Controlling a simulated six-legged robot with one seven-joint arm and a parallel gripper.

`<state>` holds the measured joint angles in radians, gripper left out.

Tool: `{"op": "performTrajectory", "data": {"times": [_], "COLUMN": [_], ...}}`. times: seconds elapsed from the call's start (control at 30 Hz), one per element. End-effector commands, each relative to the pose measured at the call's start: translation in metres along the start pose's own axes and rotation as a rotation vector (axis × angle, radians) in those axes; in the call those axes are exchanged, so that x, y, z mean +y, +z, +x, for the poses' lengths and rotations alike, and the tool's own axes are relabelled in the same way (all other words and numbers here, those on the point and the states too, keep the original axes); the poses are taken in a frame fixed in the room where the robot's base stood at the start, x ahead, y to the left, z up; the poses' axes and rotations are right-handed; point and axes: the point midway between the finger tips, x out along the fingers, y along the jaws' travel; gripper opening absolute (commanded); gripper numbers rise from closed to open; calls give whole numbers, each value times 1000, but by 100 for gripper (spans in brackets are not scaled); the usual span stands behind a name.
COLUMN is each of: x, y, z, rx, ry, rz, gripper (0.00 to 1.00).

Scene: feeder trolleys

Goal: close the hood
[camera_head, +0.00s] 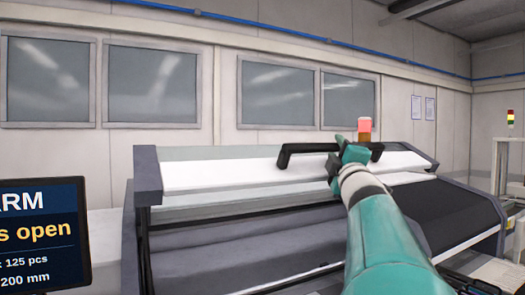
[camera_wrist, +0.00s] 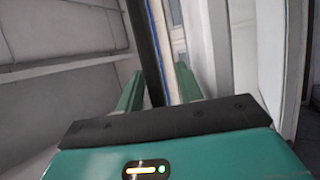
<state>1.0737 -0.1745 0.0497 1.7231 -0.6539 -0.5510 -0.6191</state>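The hood (camera_head: 225,176) is a long pale panel with grey end pieces, raised over the dark interior of the machine in the head view. Its black handle (camera_head: 300,148) runs along the upper part of the panel. My gripper (camera_head: 347,158) is at the handle and hides part of it. In the wrist view, the dark handle bar (camera_wrist: 146,45) runs between the two teal fingers of my gripper (camera_wrist: 157,85). The bar lies close to the left finger, with a gap to the right finger. The fingers look open; contact cannot be told.
A screen (camera_head: 40,235) at the left shows "open" in orange text. A red lamp (camera_head: 365,128) stands behind the hood. A signal tower (camera_head: 510,117) is at the far right. A wall with windows (camera_head: 153,85) closes off the back.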

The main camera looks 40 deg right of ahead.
Motion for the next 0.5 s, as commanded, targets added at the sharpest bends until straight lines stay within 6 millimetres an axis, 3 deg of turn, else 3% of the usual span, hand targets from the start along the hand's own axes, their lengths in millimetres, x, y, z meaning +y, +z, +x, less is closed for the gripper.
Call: {"op": "performTrajectory", "data": {"times": [0.27, 0.43, 0.5], "x": [3, 3, 3], "y": [0, 0, 0], "z": [-2, -2, -2], "rx": [-1, -1, -1], "ry": [2, 3, 4], "rz": [-1, -2, -1], "gripper": [36, 3, 0]}}
